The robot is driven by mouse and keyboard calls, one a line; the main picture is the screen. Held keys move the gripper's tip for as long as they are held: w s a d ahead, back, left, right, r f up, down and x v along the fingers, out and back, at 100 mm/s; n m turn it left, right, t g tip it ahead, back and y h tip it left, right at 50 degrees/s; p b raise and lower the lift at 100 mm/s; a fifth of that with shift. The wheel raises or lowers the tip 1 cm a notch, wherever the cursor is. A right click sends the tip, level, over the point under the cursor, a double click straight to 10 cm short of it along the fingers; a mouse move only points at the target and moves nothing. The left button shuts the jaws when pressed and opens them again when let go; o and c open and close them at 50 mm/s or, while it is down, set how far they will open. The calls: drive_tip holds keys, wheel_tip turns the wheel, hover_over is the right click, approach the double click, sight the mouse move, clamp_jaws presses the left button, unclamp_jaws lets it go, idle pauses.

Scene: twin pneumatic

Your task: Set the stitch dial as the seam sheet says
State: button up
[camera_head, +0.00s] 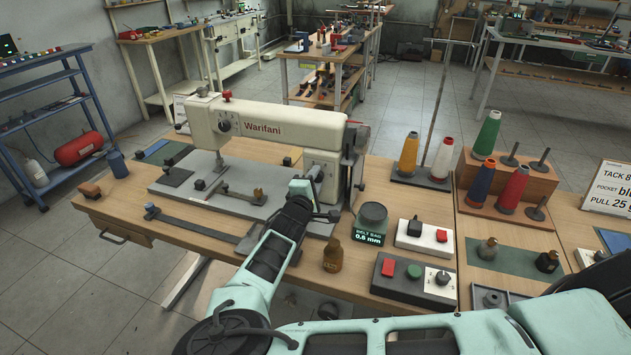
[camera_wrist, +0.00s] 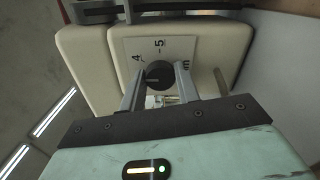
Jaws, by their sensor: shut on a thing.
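The cream sewing machine (camera_head: 270,122), marked Warifani, stands on the table. My gripper (camera_head: 313,176) reaches its right-hand pillar, and the arm hides the dial in the head view. In the wrist view my gripper (camera_wrist: 159,88) has its two fingers on either side of the dark round stitch dial (camera_wrist: 157,73), shut on it. A white card (camera_head: 608,187) at the right edge reads TACK 8, POCKET bl and PULL 25, cut off by the frame.
A box (camera_head: 428,235) and a switch box (camera_head: 412,277) with buttons and a knob lie right of my arm. A brown bottle (camera_head: 333,254) and a belt gauge labelled 0.6 mm (camera_head: 370,222) stand close by. Thread cones (camera_head: 408,155) stand farther right.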

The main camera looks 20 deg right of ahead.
drive_tip(key=m+b, duration=0.1)
drive_tip(key=m, duration=0.2)
drive_tip(key=shift+f+b, duration=0.2)
drive_tip(key=shift+b, duration=0.1)
drive_tip(key=shift+m+b, duration=0.7)
drive_tip(key=shift+m, duration=0.6)
drive_tip(key=shift+r, duration=0.1)
drive_tip(key=o, duration=1)
